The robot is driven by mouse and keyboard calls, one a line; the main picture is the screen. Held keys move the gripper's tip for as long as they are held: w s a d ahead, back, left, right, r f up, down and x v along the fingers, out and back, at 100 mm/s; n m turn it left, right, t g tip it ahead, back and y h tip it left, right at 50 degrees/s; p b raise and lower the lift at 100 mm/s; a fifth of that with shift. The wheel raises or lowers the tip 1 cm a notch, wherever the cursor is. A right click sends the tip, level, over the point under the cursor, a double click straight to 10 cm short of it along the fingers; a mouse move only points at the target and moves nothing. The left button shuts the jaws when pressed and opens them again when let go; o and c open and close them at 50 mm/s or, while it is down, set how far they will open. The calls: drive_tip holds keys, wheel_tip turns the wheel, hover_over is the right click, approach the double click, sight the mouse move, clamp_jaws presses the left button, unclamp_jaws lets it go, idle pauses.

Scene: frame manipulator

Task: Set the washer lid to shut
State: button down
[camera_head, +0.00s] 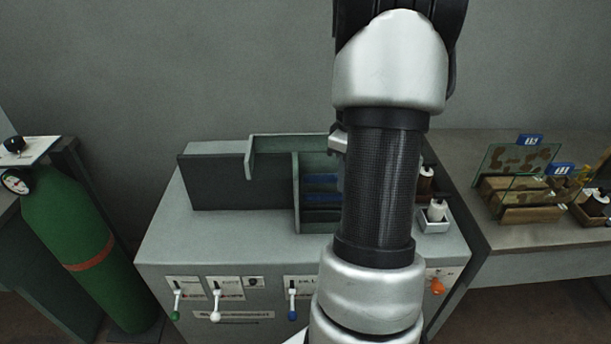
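The washer appears to be the grey cabinet (265,238) in the middle, with levers on its sloped front. A dark flat panel (235,184) stands upright on its top at left. Beside it is an open-topped grey-green compartment (297,190) with blue slatted parts inside. I cannot tell for sure which part is the lid. My arm crosses the picture in front of the cabinet's right half and hides part of the compartment. My gripper cannot be made out; a small grey piece shows at the arm's left edge, but I cannot tell what it is.
Levers with green (176,315), white (215,316), blue (292,314) and orange (437,287) handles sit on the front. A green gas cylinder (72,225) stands at left. A bench (520,235) at right holds glass plates (515,160).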

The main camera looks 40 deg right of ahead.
drive_tip(key=s+d, duration=0.7)
drive_tip(key=d, duration=0.3)
drive_tip(key=shift+s+d+p, duration=0.15)
drive_tip(key=shift+d+p, duration=0.2)
drive_tip(key=shift+d, duration=0.05)
drive_tip(key=shift+r, duration=0.1)
drive_tip(key=c, duration=1.7)
unclamp_jaws()
drive_tip(key=shift+s+d, duration=0.1)
wheel_tip(320, 180, up, 17)
drive_tip(key=shift+r, duration=0.2)
